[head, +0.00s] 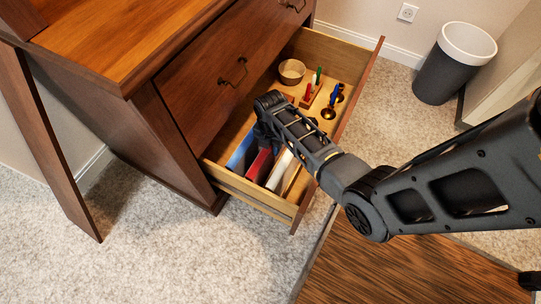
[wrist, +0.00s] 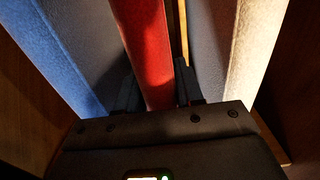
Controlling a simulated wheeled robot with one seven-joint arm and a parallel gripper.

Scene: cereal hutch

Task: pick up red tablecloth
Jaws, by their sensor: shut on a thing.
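The red tablecloth (head: 260,165) stands as a folded strip in the near part of the open drawer, between a blue cloth (head: 241,154) and a white cloth (head: 280,169). My gripper reaches down into the drawer from above, and my arm hides its fingers in the head view. In the wrist view my gripper (wrist: 156,96) has a finger on each side of the red tablecloth (wrist: 145,45) and is shut on it. The blue cloth (wrist: 45,50) is to the left and the white cloth (wrist: 254,50) to the right.
The far part of the drawer (head: 338,50) holds a round bowl (head: 291,70), a red and green item, and a blue item on dark round bases. A wooden cabinet (head: 190,90) rises behind the drawer.

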